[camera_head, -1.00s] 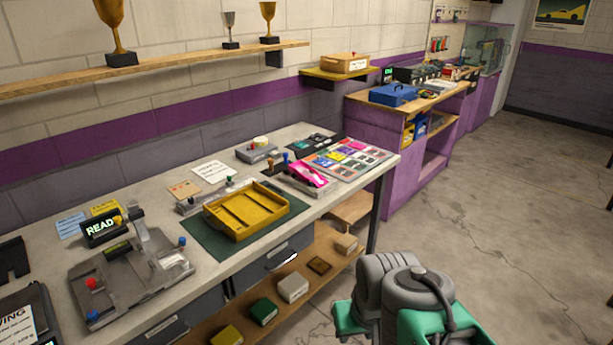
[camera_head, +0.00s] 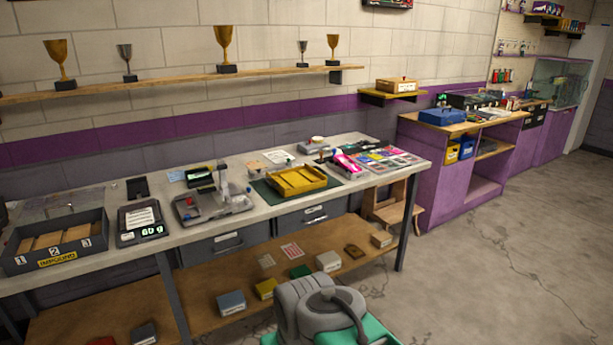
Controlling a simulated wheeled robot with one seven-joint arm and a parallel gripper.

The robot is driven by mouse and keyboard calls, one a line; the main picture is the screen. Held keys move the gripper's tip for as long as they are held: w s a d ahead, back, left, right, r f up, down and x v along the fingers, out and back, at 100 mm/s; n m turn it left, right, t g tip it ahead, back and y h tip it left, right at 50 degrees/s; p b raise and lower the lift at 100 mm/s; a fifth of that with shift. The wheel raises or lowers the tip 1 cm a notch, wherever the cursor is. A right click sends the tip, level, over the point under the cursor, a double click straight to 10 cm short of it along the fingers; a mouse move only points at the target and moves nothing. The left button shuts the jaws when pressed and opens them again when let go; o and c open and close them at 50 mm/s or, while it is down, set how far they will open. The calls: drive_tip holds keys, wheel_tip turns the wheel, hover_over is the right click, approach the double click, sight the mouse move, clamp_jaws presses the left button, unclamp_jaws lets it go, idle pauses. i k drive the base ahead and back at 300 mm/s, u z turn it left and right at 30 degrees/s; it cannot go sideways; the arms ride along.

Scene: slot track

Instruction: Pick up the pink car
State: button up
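A small bright pink item (camera_head: 346,164), which looks like the pink car, sits on the workbench (camera_head: 240,219) towards its right end. It is between the yellow tray and a sheet of coloured pictures, and is too small to make out in detail. My arm shows at the bottom middle of the view, well in front of the bench and low. My gripper's fingers are not in the picture.
The yellow tray (camera_head: 297,180) lies on a green mat. A grey fixture (camera_head: 212,205), a scale (camera_head: 142,222) and a numbered bin (camera_head: 57,243) stand further left. Boxes lie on the lower shelf (camera_head: 215,282). A stool (camera_head: 391,205) stands by the bench. Floor at right is clear.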

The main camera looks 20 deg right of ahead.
sight(344, 161)
drive_tip(key=z, duration=0.6)
drive_tip(key=i, duration=0.4)
drive_tip(key=z, duration=0.9)
drive_tip(key=i, duration=1.6)
drive_tip(key=u, duration=1.45)
drive_tip(key=i, duration=0.95)
drive_tip(key=u, duration=0.2)
